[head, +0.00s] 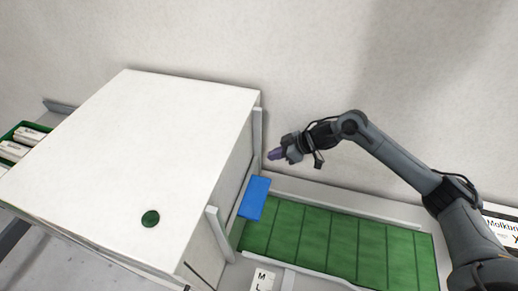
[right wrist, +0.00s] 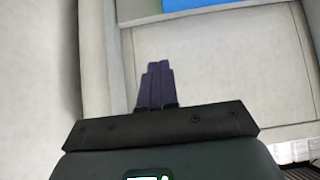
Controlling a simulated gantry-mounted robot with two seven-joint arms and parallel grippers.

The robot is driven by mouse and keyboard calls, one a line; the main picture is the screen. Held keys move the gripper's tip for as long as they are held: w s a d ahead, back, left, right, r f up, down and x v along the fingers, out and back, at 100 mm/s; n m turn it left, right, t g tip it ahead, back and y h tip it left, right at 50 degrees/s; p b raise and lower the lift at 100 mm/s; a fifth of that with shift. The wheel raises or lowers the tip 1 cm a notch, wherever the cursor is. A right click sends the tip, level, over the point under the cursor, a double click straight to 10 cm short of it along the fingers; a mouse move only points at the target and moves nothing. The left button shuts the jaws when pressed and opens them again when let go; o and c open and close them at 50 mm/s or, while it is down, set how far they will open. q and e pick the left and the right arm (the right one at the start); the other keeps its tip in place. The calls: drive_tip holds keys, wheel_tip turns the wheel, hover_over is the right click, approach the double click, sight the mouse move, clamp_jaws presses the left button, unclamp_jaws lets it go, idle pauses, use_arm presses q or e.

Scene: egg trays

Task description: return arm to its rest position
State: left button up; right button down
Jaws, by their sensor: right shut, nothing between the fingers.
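My right arm comes in from the right side of the head view. Its gripper (head: 273,154) hangs at the right side of the white box, near the back wall and above the far end of the blue piece. Its purple fingers point left. In the right wrist view the purple fingers (right wrist: 155,86) are together with nothing between them. My left gripper does not show in either view.
A large white box (head: 150,150) with a green button (head: 150,218) fills the left. A blue piece (head: 254,197) sticks out of its right side, beside a green conveyor (head: 340,243) with light rails. Cartons in a green tray (head: 12,131) stand at far left.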

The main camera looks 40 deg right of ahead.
drive_tip(key=s+a+f+p, duration=0.1)
drive_tip(key=s+a, duration=0.1)
drive_tip(key=a, duration=0.2)
drive_tip(key=s+a+f+t+h+p, duration=0.1)
drive_tip(key=s+a, duration=0.1)
drive_tip(key=a, duration=0.3)
drive_tip(key=s+a+f+t+p, duration=0.1)
drive_tip(key=a, duration=0.4)
drive_tip(key=shift+s+a+f+h+p, duration=0.1)
drive_tip(key=shift+s+f+h+p, duration=0.1)
drive_tip(key=shift+s+h+p, duration=0.15)
drive_tip(key=s+r+m+g+h+p, duration=0.1)
drive_tip(key=s+m+g+h+p, duration=0.2)
drive_tip(key=s, duration=1.9)
drive_tip(key=m+g, duration=0.2)
drive_tip(key=shift+s+r+m+h+p, duration=0.2)
drive_tip(key=shift+r+m+h+p, duration=0.1)
drive_tip(key=shift+r+m+h, duration=0.1)
